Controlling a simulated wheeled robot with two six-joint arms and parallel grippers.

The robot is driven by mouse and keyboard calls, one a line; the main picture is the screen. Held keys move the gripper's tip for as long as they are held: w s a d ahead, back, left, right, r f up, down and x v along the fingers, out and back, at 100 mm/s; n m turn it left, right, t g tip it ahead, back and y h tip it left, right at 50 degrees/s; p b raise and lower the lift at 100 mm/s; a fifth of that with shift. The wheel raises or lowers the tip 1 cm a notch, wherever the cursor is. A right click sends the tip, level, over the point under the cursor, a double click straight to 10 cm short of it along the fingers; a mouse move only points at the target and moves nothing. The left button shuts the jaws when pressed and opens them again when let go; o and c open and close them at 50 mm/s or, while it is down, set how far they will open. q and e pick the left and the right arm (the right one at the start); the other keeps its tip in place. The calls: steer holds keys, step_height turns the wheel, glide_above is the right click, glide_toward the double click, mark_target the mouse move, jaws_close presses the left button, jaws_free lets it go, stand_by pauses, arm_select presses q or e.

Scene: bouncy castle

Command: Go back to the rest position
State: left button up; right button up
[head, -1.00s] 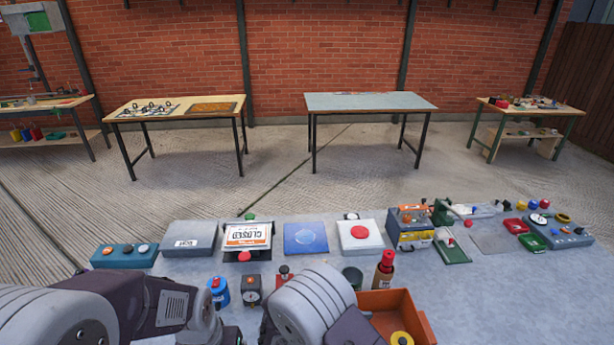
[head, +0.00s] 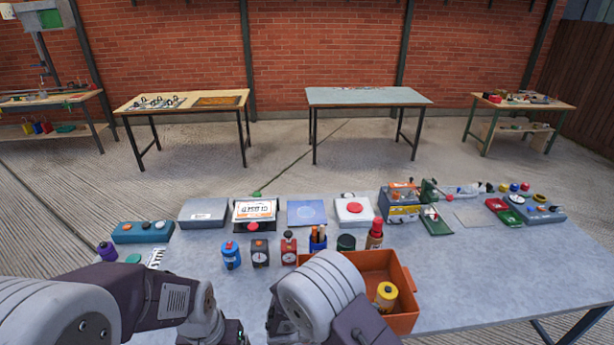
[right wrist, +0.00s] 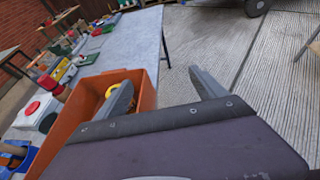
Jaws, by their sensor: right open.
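My left arm (head: 120,298) comes in from the left in the head view, over the near edge of the grey table. Its gripper is not clearly visible there. My right arm (head: 318,298) is at the lower middle of the head view, in front of the orange bin; its gripper is hidden. In the right wrist view my right gripper (right wrist: 165,92) has its two fingers spread apart with nothing between them. The orange bin (right wrist: 146,92) lies beyond the left finger.
The grey table (head: 470,275) carries a row of boxes, buttons and small devices along its far side. The orange bin (head: 402,300) holds a yellow object (head: 386,296). The table is clear right of the bin. Behind stand several worktables and a brick wall (head: 330,45).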

steer(key=w+d+m+g+b, duration=0.2)
steer(key=d+m+g+b, duration=0.15)
steer(key=d, duration=0.35)
steer(key=s+d+f+m+g+y+b, duration=0.2)
steer(key=s+d+m+y+b, duration=0.1)
steer(key=s+m+y, duration=0.4)
steer(key=s+a+f+m+y+b, duration=0.3)
steer(key=s+f+m, duration=0.1)
steer(key=s+m, duration=0.1)
arm_select(q)
step_height(320, 180, down, 10)
steer(key=w, duration=0.1)
steer(key=shift+w+r+p, duration=0.15)
steer(key=shift+p, duration=0.25)
arm_select(e)
steer(key=w+a+f+m+t+y, duration=0.1)
steer(key=w+a+m+t+y, duration=0.2)
steer(key=a+m, duration=0.2)
steer(key=shift+w+a+t, duration=0.25)
steer(key=shift+a+t, duration=0.1)
